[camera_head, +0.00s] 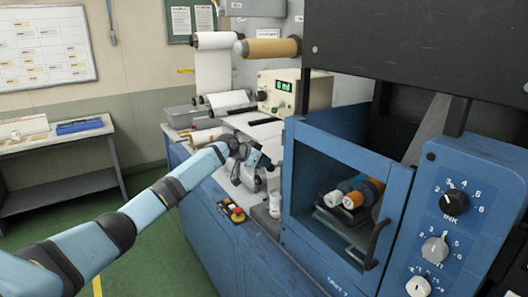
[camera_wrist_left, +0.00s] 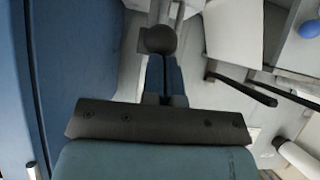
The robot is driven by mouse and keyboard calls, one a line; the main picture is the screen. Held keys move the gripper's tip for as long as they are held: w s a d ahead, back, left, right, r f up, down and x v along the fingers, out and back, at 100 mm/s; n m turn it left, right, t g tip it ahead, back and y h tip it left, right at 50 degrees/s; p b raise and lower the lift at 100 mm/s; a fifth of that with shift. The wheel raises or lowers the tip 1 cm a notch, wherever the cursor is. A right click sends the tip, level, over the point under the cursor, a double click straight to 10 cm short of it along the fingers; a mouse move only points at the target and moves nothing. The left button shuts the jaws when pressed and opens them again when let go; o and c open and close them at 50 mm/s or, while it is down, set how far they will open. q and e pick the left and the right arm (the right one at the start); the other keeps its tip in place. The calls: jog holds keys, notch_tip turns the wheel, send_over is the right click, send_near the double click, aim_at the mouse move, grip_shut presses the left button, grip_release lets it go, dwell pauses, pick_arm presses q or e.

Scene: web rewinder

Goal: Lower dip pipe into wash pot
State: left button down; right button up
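My left gripper (camera_head: 248,160) reaches over the blue bench to a small grey metal fixture (camera_head: 240,178). In the left wrist view, its two narrow fingers (camera_wrist_left: 164,75) are close together and meet a dark round knob (camera_wrist_left: 160,40), which hides their tips. The gripper looks shut on this knob. A light metal bracket (camera_wrist_left: 172,12) shows just beyond the knob. I cannot clearly make out which part is the dip pipe or the wash pot; the arm and gripper cover part of the fixture. My right gripper is in neither view.
A blue cabinet (camera_head: 345,150) with an open front stands close on the right, with rollers (camera_head: 362,192) inside. A small box with a red button (camera_head: 237,213) and a white bottle (camera_head: 274,204) are near the bench edge. Paper rolls (camera_head: 272,47) hang behind.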

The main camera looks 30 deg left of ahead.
pick_arm(q)
notch_tip(320, 180, down, 6)
jog(key=b, duration=0.2)
jog(key=shift+f+b, duration=0.2)
jog(key=shift+b, duration=0.1)
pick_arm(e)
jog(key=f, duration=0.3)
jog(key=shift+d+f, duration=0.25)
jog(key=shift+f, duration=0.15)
pick_arm(q)
jog(key=shift+d, duration=0.1)
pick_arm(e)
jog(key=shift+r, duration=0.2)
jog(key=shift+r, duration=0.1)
